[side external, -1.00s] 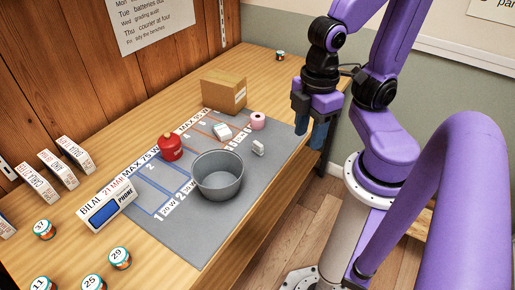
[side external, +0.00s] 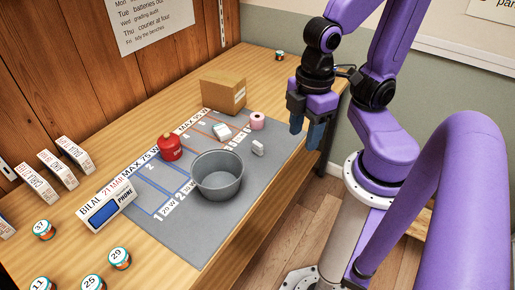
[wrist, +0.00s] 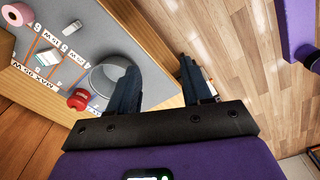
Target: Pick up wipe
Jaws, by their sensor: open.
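No thing is clearly marked as the wipe. A white packet with a bluish side (side external: 222,132) lies within the orange-lined boxes on the grey mat (side external: 206,237); it also shows in the wrist view (wrist: 49,54). A small white block (side external: 258,147) stands on the mat to its right, and shows in the wrist view (wrist: 73,26). I cannot tell which is the wipe. My gripper (side external: 306,128) is open and empty, above the table's right edge and apart from both. Its two dark fingers show spread in the wrist view (wrist: 158,66).
A grey bucket (side external: 218,176), a red container (side external: 169,147) and a pink roll (side external: 257,121) stand on the mat. A cardboard box (side external: 224,93) is behind. A phone box (side external: 107,207) and several small jars are at the left. The mat's right front is clear.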

